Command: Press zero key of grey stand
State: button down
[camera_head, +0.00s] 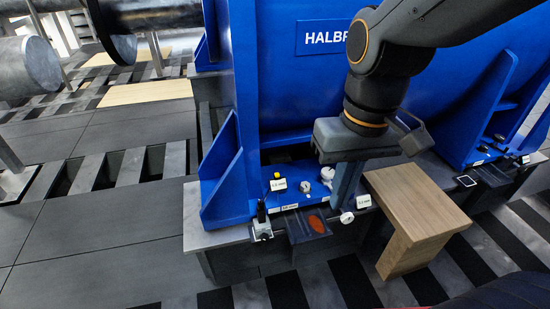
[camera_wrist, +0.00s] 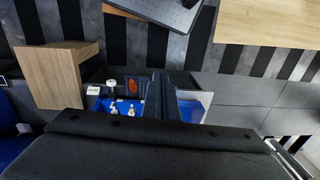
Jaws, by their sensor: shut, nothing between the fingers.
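My gripper (camera_head: 341,200) points down, shut and empty, beside the front foot of the blue motor housing (camera_head: 300,120). Its fingers also show in the wrist view (camera_wrist: 160,90).
A wooden block (camera_head: 415,205) stands close to the right of my gripper; it also shows in the wrist view (camera_wrist: 58,75). A dark tray with an orange oval (camera_head: 316,224) lies in front of the foot. The blue gusset rises at left.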

jog(key=w+a+f+n+t+p, duration=0.1)
jog(key=w+a+f+n+t, duration=0.15)
jog(key=w, duration=0.75)
jog(key=w+a+f+n+t, duration=0.1)
jog(key=w+f+n+t, duration=0.2)
jog(key=w, duration=0.7)
jog(key=n+t+y+p, duration=0.2)
jog(key=n+t+y, duration=0.15)
jog(key=n, duration=0.35)
send_over(277, 175)
notch_tip(277, 175, down, 8)
jog(key=shift+s+d+g, duration=0.3)
jog(key=shift+d+g, duration=0.05)
jog(key=shift+g, duration=0.05)
jog(key=shift+f+m+b, duration=0.1)
jog(key=shift+m+b, duration=0.15)
jog(key=shift+b, duration=0.15)
notch_tip(277, 175, down, 8)
jog(key=b, duration=0.6)
jog(key=shift+f+b, duration=0.25)
jog(key=shift+b, duration=0.05)
jog(key=shift+f, duration=0.4)
